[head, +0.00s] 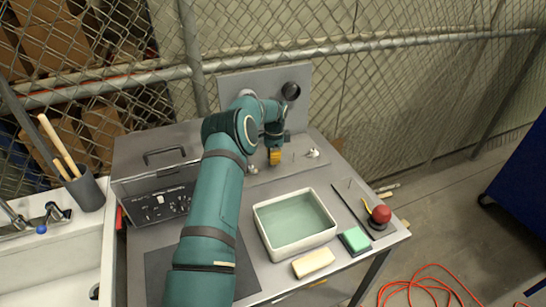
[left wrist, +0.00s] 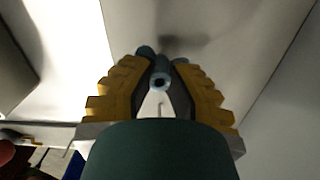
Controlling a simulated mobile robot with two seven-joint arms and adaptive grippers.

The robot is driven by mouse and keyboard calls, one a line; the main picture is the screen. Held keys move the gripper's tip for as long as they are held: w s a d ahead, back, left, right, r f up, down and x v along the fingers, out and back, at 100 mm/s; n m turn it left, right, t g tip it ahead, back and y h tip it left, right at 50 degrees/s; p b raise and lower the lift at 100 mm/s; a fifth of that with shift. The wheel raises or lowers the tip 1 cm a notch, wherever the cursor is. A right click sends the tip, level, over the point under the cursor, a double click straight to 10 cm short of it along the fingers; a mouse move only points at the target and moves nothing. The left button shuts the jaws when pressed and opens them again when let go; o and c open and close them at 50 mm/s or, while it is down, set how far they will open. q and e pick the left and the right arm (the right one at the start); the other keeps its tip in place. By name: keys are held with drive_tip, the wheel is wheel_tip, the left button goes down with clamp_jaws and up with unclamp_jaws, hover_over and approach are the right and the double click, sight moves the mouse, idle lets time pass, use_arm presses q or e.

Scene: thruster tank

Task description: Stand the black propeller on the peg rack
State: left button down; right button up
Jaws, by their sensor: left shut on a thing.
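My left gripper (head: 274,156) reaches over the back of the grey bench, its yellow fingers pointing down. It is shut on a small dark part that I take for the black propeller; the fingers hide most of it in the head view. In the left wrist view a dark teal-grey hub with a round bore, the propeller (left wrist: 160,78), shows between the fingertips (left wrist: 160,70). The peg rack is at the back of the bench, partly behind my arm; a thin peg (head: 293,155) stands just right of the gripper. A small white propeller (head: 312,153) is farther right. My right gripper is out of view.
A grey panel with a dark round fitting (head: 290,91) rises behind. A control box (head: 155,185) stands left.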

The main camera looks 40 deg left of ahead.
use_arm(q)
drive_tip(key=shift+f+b, duration=0.55)
drive_tip(key=shift+f, duration=0.35)
idle(0.8)
drive_tip(key=c, duration=1)
unclamp_jaws()
drive_tip(key=shift+o, duration=0.2)
drive_tip(key=shift+r, duration=0.1)
drive_tip(key=shift+r+p, duration=2.1)
drive_tip(key=shift+r, duration=1.85)
